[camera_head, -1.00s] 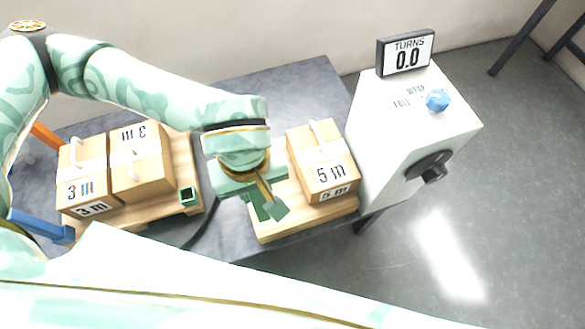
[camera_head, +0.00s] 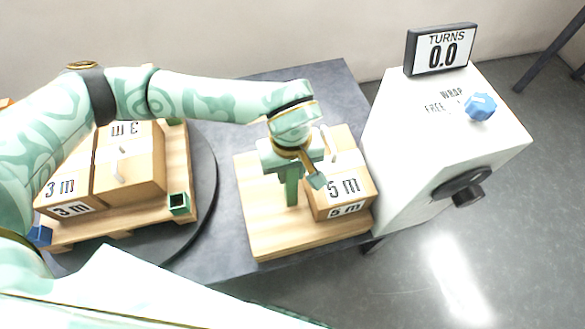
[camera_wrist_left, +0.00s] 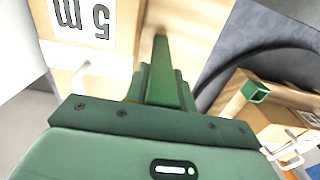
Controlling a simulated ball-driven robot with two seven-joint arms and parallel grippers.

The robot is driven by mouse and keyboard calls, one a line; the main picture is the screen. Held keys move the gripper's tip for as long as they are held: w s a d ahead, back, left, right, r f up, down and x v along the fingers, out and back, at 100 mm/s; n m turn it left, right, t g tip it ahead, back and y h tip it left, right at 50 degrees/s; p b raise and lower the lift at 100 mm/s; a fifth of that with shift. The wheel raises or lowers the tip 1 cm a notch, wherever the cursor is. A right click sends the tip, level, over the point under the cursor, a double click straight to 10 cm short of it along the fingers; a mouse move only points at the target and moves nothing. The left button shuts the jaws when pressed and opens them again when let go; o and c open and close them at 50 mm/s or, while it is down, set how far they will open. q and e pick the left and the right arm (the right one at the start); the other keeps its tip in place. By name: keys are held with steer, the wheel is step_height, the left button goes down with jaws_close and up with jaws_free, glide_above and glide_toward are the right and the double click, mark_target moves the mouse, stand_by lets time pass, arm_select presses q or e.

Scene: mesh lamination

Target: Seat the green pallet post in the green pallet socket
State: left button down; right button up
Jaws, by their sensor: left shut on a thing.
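My left gripper (camera_head: 294,172) is shut on the green pallet post (camera_head: 291,190), an upright green bar. It is over the right wooden pallet, beside the 5 m box. I cannot tell whether the post's lower end touches the pallet. In the left wrist view the post (camera_wrist_left: 162,78) runs out from between the green jaws. The green pallet socket (camera_head: 178,203) is a small square cup with a dark opening at the near right corner of the left pallet, apart from the post. It also shows in the left wrist view (camera_wrist_left: 256,92). My right gripper is not in view.
The left pallet (camera_head: 178,150) carries 3 m boxes (camera_head: 130,170) and rests on a dark round turntable (camera_head: 207,170). The right pallet (camera_head: 262,225) carries a 5 m box (camera_head: 343,190). A white control cabinet (camera_head: 420,150) with a TURNS display (camera_head: 440,48) stands at the right.

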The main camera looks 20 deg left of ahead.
arm_select(q)
steer(key=shift+r, duration=0.15)
steer(key=c, duration=1.2)
jaws_free()
steer(key=shift+o, duration=0.2)
